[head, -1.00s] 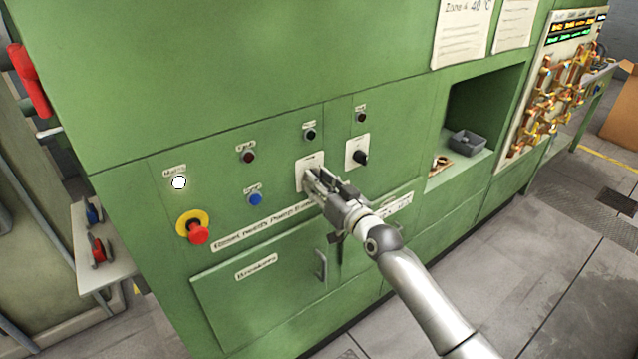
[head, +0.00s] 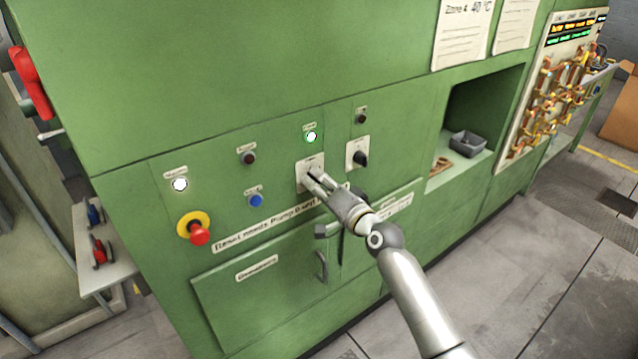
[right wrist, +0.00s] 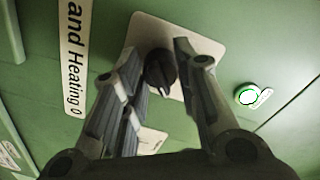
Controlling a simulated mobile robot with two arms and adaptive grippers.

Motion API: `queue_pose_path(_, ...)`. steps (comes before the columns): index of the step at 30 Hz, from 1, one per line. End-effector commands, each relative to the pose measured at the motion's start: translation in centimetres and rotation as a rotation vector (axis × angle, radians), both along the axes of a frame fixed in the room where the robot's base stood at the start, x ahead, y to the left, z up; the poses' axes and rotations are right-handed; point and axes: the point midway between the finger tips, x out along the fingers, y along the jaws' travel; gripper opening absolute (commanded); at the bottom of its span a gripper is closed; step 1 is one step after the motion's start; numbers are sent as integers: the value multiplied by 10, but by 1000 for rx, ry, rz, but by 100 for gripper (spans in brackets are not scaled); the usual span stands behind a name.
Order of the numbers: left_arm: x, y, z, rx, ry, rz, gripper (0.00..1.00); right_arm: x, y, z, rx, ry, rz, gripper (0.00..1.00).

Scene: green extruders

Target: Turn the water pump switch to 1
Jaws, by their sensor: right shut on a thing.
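The switch held by my right gripper is a black knob (right wrist: 159,70) on a pale plate (head: 304,181) in the green panel; the plate's small label is too small to read. My right gripper (head: 315,179) reaches the plate from the lower right, and in the head view it hides most of the knob. In the right wrist view, the knob sits between the two fingers of the gripper (right wrist: 156,62), which is shut on it. A lamp (head: 311,137) above the plate glows green; it also shows in the right wrist view (right wrist: 248,95). My left gripper is not in view.
A second black knob (head: 361,158) is close to the right on its own plate. A red emergency button (head: 199,233), a blue button (head: 256,200) and a lit white lamp (head: 180,184) are to the left. Cabinet door handles (head: 321,266) stick out below. A grey box (head: 467,143) sits in the recess.

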Motion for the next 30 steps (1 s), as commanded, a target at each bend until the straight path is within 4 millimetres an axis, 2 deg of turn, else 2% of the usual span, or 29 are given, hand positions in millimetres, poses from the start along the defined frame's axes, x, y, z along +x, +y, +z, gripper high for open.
queue_pose_path(12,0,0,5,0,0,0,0,0,0,0,170,125,0,5)
queue_pose_path(30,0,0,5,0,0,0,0,0,0,0,199,147,0,5)
